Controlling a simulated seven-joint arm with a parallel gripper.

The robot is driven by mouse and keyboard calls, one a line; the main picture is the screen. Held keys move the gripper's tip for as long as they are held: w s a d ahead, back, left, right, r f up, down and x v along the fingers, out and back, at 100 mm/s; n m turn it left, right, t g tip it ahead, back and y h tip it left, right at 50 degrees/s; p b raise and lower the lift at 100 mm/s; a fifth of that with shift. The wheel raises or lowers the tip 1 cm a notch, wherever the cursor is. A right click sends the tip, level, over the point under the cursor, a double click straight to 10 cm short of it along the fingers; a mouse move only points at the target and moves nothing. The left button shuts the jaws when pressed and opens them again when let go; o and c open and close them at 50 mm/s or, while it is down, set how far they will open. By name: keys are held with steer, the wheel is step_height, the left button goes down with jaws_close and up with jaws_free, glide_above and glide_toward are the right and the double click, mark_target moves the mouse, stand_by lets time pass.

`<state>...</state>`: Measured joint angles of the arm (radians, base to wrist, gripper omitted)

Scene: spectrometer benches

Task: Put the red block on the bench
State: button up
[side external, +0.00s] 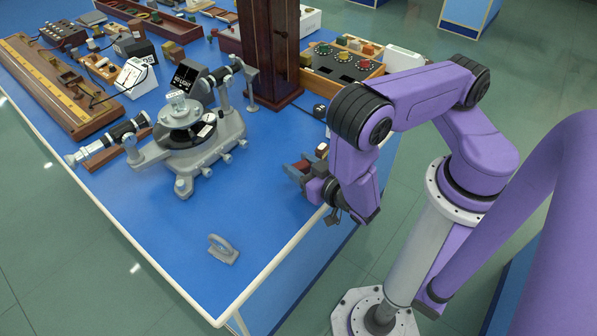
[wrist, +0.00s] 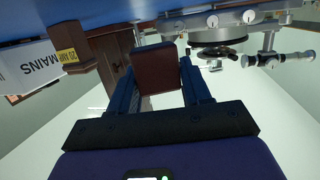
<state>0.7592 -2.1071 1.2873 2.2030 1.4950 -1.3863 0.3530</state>
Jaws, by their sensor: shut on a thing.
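The dark red block (wrist: 157,72) is between the two fingers of my gripper (wrist: 161,80) in the wrist view. The gripper is shut on it. In the side view my gripper (side external: 303,174) is near the right edge of the blue bench (side external: 150,222), with the red block (side external: 301,167) showing between its fingers. The gripper's height over the bench is hard to tell, and the block's underside is hidden.
A grey spectrometer (side external: 195,135) stands left of my gripper. A dark wooden column (side external: 270,60) and a box with coloured knobs (side external: 342,66) stand behind.

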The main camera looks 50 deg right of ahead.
steer(key=shift+f, duration=1.75)
steer(key=shift+f, duration=0.15)
steer(key=o, duration=1.1)
steer(key=shift+c, duration=0.2)
steer(key=shift+s+a+r, duration=0.1)
steer(key=shift+s+r, duration=0.1)
steer(key=shift+s, duration=0.05)
steer(key=shift+v, duration=3.45)
